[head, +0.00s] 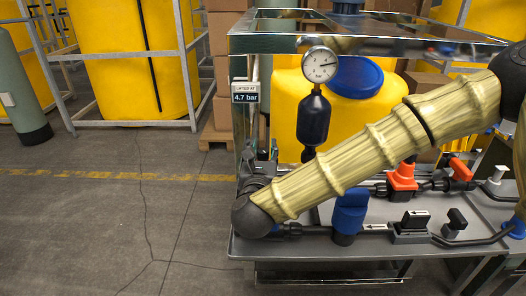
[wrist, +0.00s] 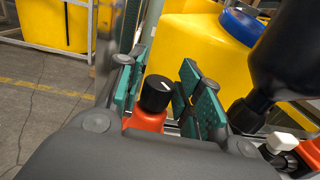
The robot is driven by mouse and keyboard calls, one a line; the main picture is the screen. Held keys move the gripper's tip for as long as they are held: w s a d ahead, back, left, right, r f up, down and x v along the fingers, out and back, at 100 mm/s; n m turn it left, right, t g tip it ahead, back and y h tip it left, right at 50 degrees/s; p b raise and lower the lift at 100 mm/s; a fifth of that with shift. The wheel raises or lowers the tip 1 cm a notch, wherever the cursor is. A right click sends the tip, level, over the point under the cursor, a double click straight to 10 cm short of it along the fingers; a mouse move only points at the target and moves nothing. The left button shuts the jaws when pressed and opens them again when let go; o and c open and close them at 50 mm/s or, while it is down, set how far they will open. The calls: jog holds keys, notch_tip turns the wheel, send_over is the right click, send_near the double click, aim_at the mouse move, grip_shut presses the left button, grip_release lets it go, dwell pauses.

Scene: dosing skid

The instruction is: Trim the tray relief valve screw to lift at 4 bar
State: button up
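The mark points up and to the right. My gripper (wrist: 160,88) has its teal-padded fingers apart, one on each side of the knob; firm contact is not visible. In the head view my gripper (head: 259,160) is at the tray's left end, and my arm hides the valve there. A small display (head: 245,94) reads "LIFTED AT 4.7 bar". A round pressure gauge (head: 320,65) stands above a black damper (head: 314,118).
The grey tray (head: 330,248) carries a blue valve (head: 349,213), orange-red valves (head: 403,176) and black piping. A yellow tank (head: 285,110) with a blue lid stands behind. A metal frame (head: 370,42) crosses above. The floor at left is clear.

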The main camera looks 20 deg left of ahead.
jog(key=c, duration=0.6)
jog(key=shift+o, duration=0.2)
jog(key=shift+d+n+y, duration=0.1)
jog(key=shift+n+y, duration=0.3)
jog(key=shift+y, duration=0.2)
jog(key=shift+f+n+g+y+b, duration=0.1)
jog(key=shift+n+g+y+b, duration=0.35)
jog(key=shift+y, duration=0.25)
jog(key=shift+n+g+y+b, duration=0.4)
jog(key=shift+n+g+y, duration=1.05)
jog(key=shift+n+y, duration=0.85)
jog(key=shift+m+y, duration=0.25)
jog(key=shift+y, duration=0.15)
jog(key=o, duration=1.1)
jog(key=shift+c, duration=0.2)
